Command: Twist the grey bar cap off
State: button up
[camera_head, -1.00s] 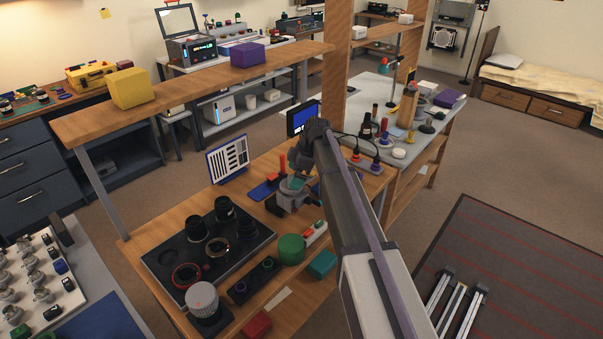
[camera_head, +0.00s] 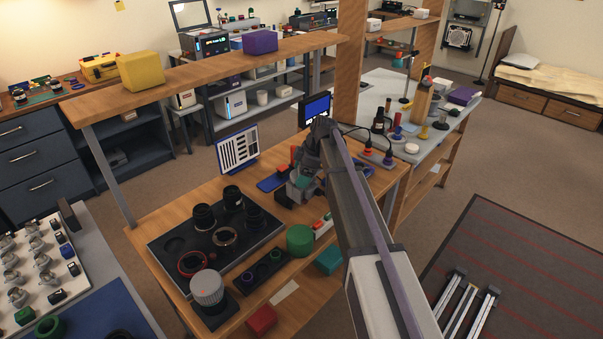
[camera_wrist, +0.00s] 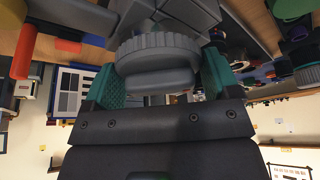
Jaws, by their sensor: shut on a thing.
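The grey bar cap (camera_wrist: 158,55) has a ribbed round rim and a raised straight bar, and fills the upper middle of the wrist view. My gripper (camera_wrist: 157,82) has its green-padded fingers on either side of the cap and is shut on it. The cap sits against a grey body (camera_wrist: 180,12) behind it; whether they are apart cannot be told. In the head view my gripper (camera_head: 303,183) is at the grey fixture on the wooden bench, and my arm hides part of it. The cap cannot be made out there.
A black tray (camera_head: 160,248) with several dark lens parts and rings lies on the bench (camera_head: 160,208). A striped chart (camera_head: 238,148) and a small screen (camera_head: 316,107) stand behind.

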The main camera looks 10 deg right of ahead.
jog(key=shift+n+g, duration=0.4)
jog(key=shift+n, duration=0.6)
jog(key=shift+w+n+g, duration=0.15)
jog(key=shift+n+g, duration=0.25)
jog(key=shift+n, duration=0.7)
jog(key=shift+n+g+h, duration=0.3)
jog(key=shift+n+g, duration=0.2)
jog(key=shift+n, duration=1)
jog(key=shift+n, duration=0.6)
jog(key=shift+r+p, duration=0.4)
jog(key=shift+p, duration=0.05)
jog(key=shift+r+p, duration=0.6)
